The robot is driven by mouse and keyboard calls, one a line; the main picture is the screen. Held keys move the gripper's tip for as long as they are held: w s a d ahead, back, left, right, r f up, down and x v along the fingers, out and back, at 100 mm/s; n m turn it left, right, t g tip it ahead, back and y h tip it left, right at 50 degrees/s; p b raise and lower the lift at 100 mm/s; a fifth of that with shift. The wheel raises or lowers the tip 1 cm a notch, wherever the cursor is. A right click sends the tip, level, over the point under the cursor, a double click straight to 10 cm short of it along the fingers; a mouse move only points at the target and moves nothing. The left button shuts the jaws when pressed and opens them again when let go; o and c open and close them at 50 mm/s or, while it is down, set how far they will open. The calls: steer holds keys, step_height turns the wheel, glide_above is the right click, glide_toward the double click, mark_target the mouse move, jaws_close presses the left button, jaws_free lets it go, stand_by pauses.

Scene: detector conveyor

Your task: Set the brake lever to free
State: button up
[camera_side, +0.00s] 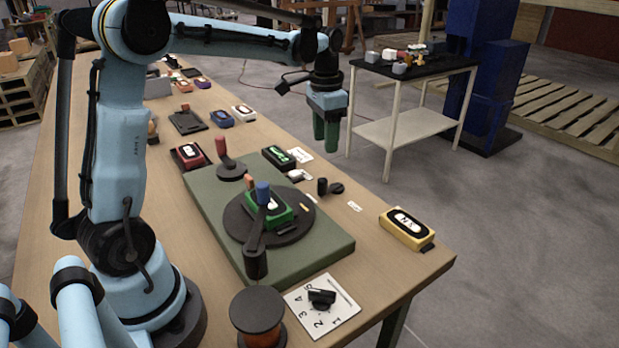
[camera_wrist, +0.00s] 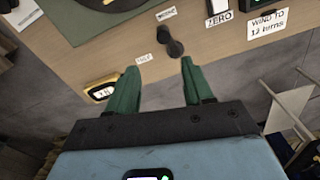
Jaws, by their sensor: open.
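The brake lever (camera_side: 323,187) is a small black lever with an upright knob beside a round black disc, on the wooden table right of the green base. In the wrist view the lever (camera_wrist: 163,34) has its knob end turned toward the upper white label (camera_wrist: 166,14). That label's small print is hard to read. The FREE label (camera_wrist: 144,58) lies at the lower left of the lever, apart from the knob. My gripper (camera_side: 326,146) hangs fingers-down above the table's far right edge. In the wrist view my gripper (camera_wrist: 158,78) is open and empty, with the lever beyond its fingertips.
The green base (camera_side: 330,248) carries a dark turntable with a green device and blue-knobbed crank (camera_side: 262,193). A yellow counter box (camera_side: 406,226) stands right of the lever. A numbered dial card (camera_side: 340,316) and dark spool (camera_side: 258,306) are in front.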

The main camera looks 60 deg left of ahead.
mark_target(324, 179)
steer(key=f, duration=1.2)
steer(key=shift+w+a+f, duration=0.2)
steer(key=shift+a+f, duration=0.1)
steer(key=shift+a, duration=0.1)
steer(key=shift+c, duration=0.5)
jaws_close()
